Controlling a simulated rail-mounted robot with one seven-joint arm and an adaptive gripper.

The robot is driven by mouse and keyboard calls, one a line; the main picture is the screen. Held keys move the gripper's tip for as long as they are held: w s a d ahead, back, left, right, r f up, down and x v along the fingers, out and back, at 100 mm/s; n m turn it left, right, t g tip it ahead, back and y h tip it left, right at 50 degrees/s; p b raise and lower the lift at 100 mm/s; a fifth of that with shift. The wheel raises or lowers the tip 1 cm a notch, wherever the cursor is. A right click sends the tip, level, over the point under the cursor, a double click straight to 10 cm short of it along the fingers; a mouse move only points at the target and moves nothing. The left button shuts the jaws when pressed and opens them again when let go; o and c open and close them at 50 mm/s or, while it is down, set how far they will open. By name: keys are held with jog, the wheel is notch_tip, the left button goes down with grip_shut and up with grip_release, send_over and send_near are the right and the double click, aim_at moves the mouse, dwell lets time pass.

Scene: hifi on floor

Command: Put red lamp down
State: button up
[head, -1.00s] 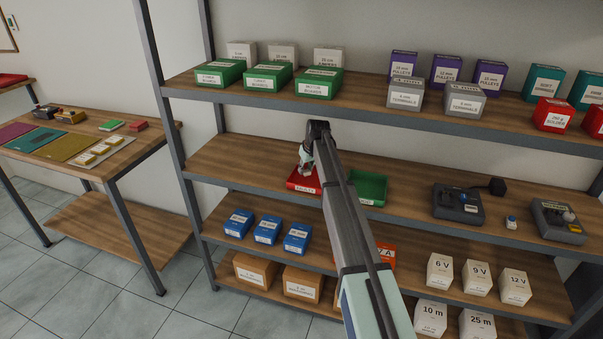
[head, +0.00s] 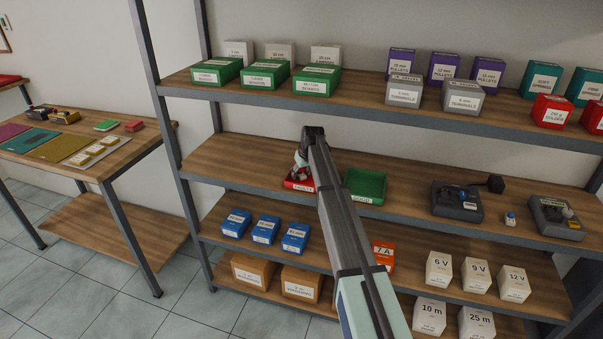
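My gripper (head: 301,168) is small in the head view and points down over a red tray (head: 300,186) on the middle shelf. My arm link covers part of the view beside it, and I cannot tell whether the fingers are open or shut. I cannot make out a red lamp; at this size it may be hidden at the fingers or inside the red tray. The red tray's front label seems to read "FAULTY". A green tray (head: 366,187), apparently labelled "GOOD", stands to the right of my arm.
Right of the trays stand a dark tester box (head: 457,203), a small blue-and-white item (head: 510,219) and a second device (head: 556,217). The upper shelf (head: 345,93) with boxes lies above my gripper. Bare shelf shows left of the red tray.

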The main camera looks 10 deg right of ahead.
jog(key=shift+r, duration=0.1)
jog(key=a+b+v, duration=0.1)
jog(key=b+v, duration=0.1)
jog(key=v, duration=0.5)
jog(key=shift+d+r, duration=0.35)
jog(key=shift+d, duration=0.2)
jog(key=shift+a+f, duration=0.1)
jog(key=shift+a, duration=0.05)
